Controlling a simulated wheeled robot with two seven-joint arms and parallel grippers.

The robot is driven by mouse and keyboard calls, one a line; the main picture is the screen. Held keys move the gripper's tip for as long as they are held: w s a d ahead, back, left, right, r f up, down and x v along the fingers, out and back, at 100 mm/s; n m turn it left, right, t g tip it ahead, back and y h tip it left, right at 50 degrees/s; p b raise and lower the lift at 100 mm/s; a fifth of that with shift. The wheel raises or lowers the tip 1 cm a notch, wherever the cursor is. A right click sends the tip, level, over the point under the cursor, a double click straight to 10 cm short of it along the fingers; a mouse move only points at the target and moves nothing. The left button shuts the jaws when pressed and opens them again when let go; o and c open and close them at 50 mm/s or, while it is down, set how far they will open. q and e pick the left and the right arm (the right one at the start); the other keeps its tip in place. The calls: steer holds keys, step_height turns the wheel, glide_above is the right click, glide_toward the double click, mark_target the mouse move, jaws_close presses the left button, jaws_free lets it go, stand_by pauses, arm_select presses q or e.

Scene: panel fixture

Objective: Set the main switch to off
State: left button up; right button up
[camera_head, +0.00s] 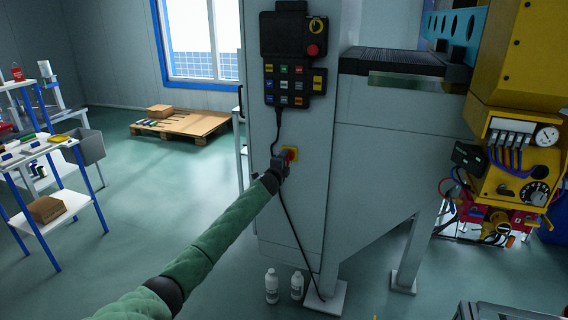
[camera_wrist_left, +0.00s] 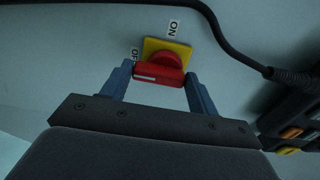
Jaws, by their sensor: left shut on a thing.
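The main switch is a red rotary knob on a yellow plate, mounted on the grey cabinet. In the left wrist view the red knob (camera_wrist_left: 158,72) has its handle lying crosswise between my fingers, with a white mark toward its left end. The yellow plate (camera_wrist_left: 180,49) carries an ON label (camera_wrist_left: 174,27) above and an OFF label (camera_wrist_left: 135,54) at the left. My left gripper (camera_wrist_left: 158,82) is shut on the red handle, one blue finger at each end. In the head view my left gripper (camera_head: 282,163) covers part of the switch plate (camera_head: 292,152). My right gripper is not in view.
A control pendant (camera_head: 290,60) with buttons and a red stop knob hangs above the switch. Its black cable runs down the cabinet (camera_head: 325,130) close to my gripper. Two white bottles (camera_head: 272,286) stand on the floor below. A shelf rack (camera_head: 60,180) stands at the left.

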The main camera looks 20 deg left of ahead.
arm_select(q)
steer(key=shift+f, duration=0.1)
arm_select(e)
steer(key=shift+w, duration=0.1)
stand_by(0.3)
arm_select(q)
steer(key=o, duration=1)
steer(key=shift+a, duration=0.1)
steer(key=shift+s, duration=0.1)
steer(key=s+b, duration=0.1)
steer(key=s, duration=0.6)
steer(key=shift+s+a, duration=0.1)
steer(key=shift+s, duration=0.25)
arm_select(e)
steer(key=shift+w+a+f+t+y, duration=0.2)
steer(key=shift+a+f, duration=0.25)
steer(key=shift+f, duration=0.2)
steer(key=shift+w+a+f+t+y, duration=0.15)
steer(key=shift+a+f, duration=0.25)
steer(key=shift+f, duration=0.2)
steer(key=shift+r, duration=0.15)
arm_select(q)
steer(key=shift+n, duration=0.3)
